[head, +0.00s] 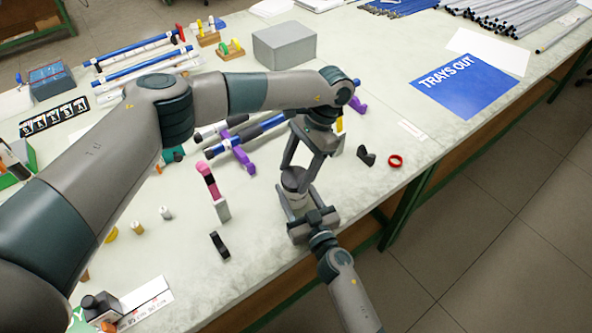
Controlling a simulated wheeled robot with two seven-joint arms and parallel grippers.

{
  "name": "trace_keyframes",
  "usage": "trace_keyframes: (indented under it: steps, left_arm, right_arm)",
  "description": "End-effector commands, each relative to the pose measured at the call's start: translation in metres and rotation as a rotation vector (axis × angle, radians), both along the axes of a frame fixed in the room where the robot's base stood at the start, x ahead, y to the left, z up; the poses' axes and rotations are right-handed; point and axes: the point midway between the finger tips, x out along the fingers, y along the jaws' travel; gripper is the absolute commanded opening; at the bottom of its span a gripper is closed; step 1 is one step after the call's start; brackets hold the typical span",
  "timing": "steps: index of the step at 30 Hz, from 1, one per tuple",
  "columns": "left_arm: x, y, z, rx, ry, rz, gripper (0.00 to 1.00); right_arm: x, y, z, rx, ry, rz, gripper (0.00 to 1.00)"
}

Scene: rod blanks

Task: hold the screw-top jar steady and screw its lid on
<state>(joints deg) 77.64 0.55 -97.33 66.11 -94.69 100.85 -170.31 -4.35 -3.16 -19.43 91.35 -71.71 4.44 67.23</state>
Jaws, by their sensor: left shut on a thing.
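The screw-top jar (297,201) is a small pale cylinder near the table's front edge, in the middle of the head view. Its dark grey lid (294,178) is at the top of the jar. My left gripper (296,170) comes down from above and is shut on the lid. My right gripper (298,208) comes in from the bottom right with its fingers beside the jar body. Its fingers partly hide the jar, and I cannot tell whether they are closed on it. Any gap between lid and jar is too small to tell.
A red ring (395,161) and a dark bracket (366,155) lie right of the jar. A pink-and-grey upright piece (213,190) and a black clip (220,245) stand to its left. A purple rack with rods (240,150) is behind. The blue mat (465,84) is clear.

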Motion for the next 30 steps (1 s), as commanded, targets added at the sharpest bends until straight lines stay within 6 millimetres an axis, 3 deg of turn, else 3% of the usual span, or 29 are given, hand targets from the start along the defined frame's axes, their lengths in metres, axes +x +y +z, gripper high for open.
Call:
trace_keyframes:
  steps: [1,2,3,4,14,30]
  left_arm:
    - [0.001,0.001,0.0,0.0,-0.002,0.002,0.38]
    - [0.001,0.001,0.0,0.0,-0.002,0.002,0.66]
    - [0.001,0.0,0.0,0.0,-0.002,0.002,0.75]
    - [0.001,0.0,0.0,0.0,-0.002,0.002,0.77]
    - [0.0,0.0,0.002,-0.001,-0.001,0.003,0.77]
    - [0.0,0.0,0.045,-0.001,-0.001,0.004,0.77]
  right_arm:
    - [-0.001,0.0,-0.001,-0.001,0.002,0.001,0.0]
    - [-0.001,0.0,-0.001,0.0,0.001,0.001,0.0]
    - [-0.001,0.0,-0.001,-0.001,0.002,0.001,0.0]
    - [-0.001,0.0,-0.001,0.0,0.001,0.001,0.0]
    - [-0.001,0.0,-0.001,0.0,0.001,0.001,0.0]
    - [0.0,0.0,-0.001,0.0,0.001,0.001,0.0]
